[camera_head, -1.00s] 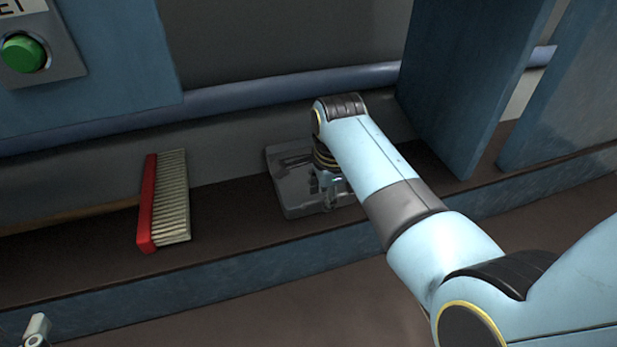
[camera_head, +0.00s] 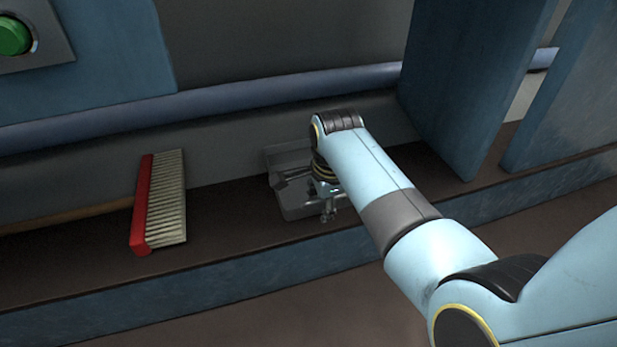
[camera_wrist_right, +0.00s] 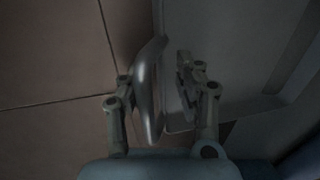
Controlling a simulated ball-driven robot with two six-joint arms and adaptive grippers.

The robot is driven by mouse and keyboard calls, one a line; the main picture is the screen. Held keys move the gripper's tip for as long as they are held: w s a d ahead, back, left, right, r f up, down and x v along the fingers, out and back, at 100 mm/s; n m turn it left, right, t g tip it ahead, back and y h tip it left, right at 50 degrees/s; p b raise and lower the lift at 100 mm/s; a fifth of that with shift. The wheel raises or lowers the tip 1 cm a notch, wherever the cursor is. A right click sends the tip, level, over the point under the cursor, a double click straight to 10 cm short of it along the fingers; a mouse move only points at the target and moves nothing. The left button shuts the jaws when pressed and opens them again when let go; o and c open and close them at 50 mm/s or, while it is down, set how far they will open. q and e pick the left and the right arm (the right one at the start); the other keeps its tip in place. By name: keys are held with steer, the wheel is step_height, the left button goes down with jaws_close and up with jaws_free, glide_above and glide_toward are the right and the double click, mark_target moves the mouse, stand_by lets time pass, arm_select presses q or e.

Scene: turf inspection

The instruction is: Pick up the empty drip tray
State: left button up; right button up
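The drip tray is a shallow, shiny grey metal tray (camera_head: 287,157) on the dark ledge at the middle of the head view, partly hidden by my right arm. My right gripper (camera_head: 326,203) is over its near side, pointing down. In the right wrist view the tray (camera_wrist_right: 240,50) fills the right side, with brown tiles to the left. There my right gripper (camera_wrist_right: 168,92) has its fingers apart, one on each side of the tray's edge; I cannot tell whether they touch it. My left gripper is out of view.
A red-backed brush (camera_head: 163,205) with pale bristles lies on the ledge left of the tray. A blue pipe (camera_head: 230,97) runs along the wall behind. Blue upright panels (camera_head: 470,90) stand at the right. A green button (camera_head: 12,36) is at top left.

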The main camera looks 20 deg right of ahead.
steer(key=c, duration=0.3)
jaws_close()
steer(key=shift+r, duration=0.15)
stand_by(0.3)
